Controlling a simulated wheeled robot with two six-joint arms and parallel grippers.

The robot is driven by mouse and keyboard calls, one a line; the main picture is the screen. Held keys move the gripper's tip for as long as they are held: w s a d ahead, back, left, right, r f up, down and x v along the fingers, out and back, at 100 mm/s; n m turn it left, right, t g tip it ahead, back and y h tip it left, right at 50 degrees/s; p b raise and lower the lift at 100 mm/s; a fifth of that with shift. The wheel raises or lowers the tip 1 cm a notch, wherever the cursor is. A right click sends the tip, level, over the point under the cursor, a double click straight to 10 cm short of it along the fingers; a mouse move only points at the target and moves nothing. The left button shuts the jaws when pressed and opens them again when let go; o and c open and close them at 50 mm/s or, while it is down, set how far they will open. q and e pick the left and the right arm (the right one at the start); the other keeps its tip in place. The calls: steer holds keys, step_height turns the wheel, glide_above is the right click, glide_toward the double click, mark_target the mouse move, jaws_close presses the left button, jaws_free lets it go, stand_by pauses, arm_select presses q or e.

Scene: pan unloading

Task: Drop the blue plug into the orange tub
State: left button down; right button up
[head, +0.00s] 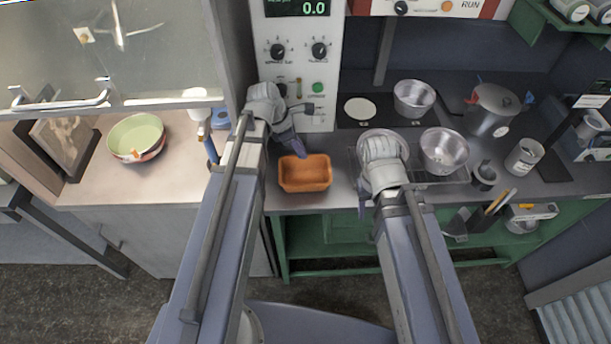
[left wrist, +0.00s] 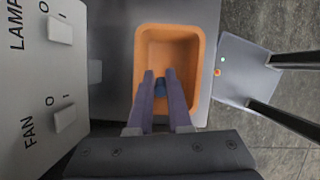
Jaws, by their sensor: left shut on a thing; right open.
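The orange tub (head: 305,186) sits near the front edge of the counter, in front of the grey control panel. It also shows in the left wrist view (left wrist: 139,62). My left gripper (head: 302,153) reaches down over the back of the tub. In the left wrist view my left gripper (left wrist: 161,78) is shut on the small blue plug (left wrist: 160,88), with the tub's inside showing beyond it. The plug is hidden in the head view. My right gripper (head: 362,207) is open at the counter's front edge, largely hidden by its own wrist.
A rack with metal pans (head: 444,150) stands right of the tub. A metal pot (head: 414,98) and a white disc (head: 360,111) lie behind. The control panel (head: 296,60) rises close behind my left gripper. Green bowls (head: 136,136) sit on the left counter.

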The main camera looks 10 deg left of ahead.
arm_select(q)
steer(key=shift+f+b, duration=2.9)
steer(key=shift+f, duration=0.1)
steer(key=c, duration=0.8)
jaws_free()
steer(key=shift+o, duration=0.2)
steer(key=shift+r, duration=0.15)
step_height(320, 180, up, 10)
steer(key=p, duration=1)
